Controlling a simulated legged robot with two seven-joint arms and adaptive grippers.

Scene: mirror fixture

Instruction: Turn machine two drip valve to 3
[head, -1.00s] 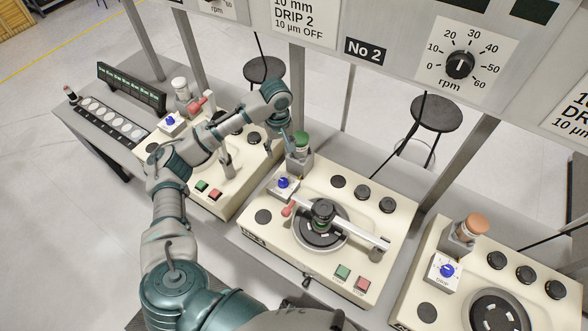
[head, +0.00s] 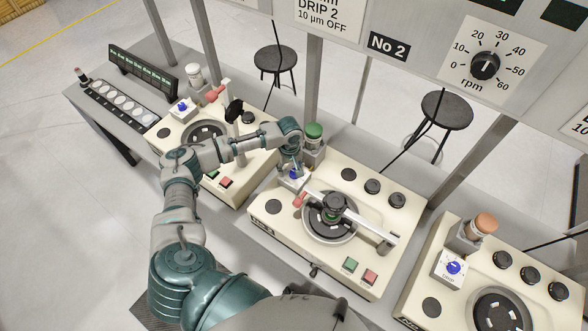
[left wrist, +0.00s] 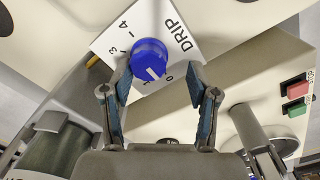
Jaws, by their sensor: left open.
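Machine two (head: 275,212), a cream polishing unit under the No 2 sign (head: 389,46), stands in the middle of the head view. Its drip valve is a blue knob (head: 294,174) on a white box at the back left. My right gripper is not in view.
A green-capped bottle (head: 314,131) stands right behind the valve. A polishing arm with a red handle (head: 301,199) crosses the round plate (head: 331,224) close in front. Similar machines stand left and right (head: 430,290). An rpm dial (head: 485,65) is on the panel above.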

